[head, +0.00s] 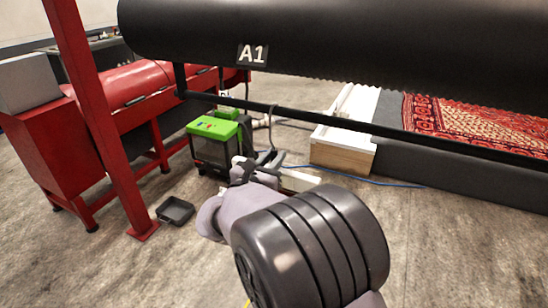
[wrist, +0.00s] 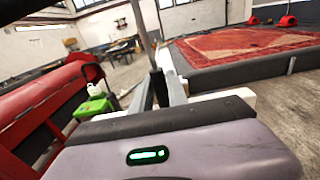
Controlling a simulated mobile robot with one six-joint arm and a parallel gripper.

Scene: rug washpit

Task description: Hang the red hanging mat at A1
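The A1 label (head: 252,54) is on a thick black horizontal roller (head: 400,45) across the top of the head view. A red patterned rug (head: 470,122) lies flat on a low grey platform. It also shows in the wrist view (wrist: 250,45). I cannot tell whether it is the hanging mat; no other red mat shows. My gripper (head: 274,152) is below the roller and left of the rug, partly hidden by my arm.
A thin black bar (head: 330,115) runs below the roller. A red post (head: 95,110) and red machine (head: 140,90) stand left. A green-topped box (head: 213,130), a small black tray (head: 175,211) and a white trough (head: 342,158) are on the floor. A blue cable crosses the floor.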

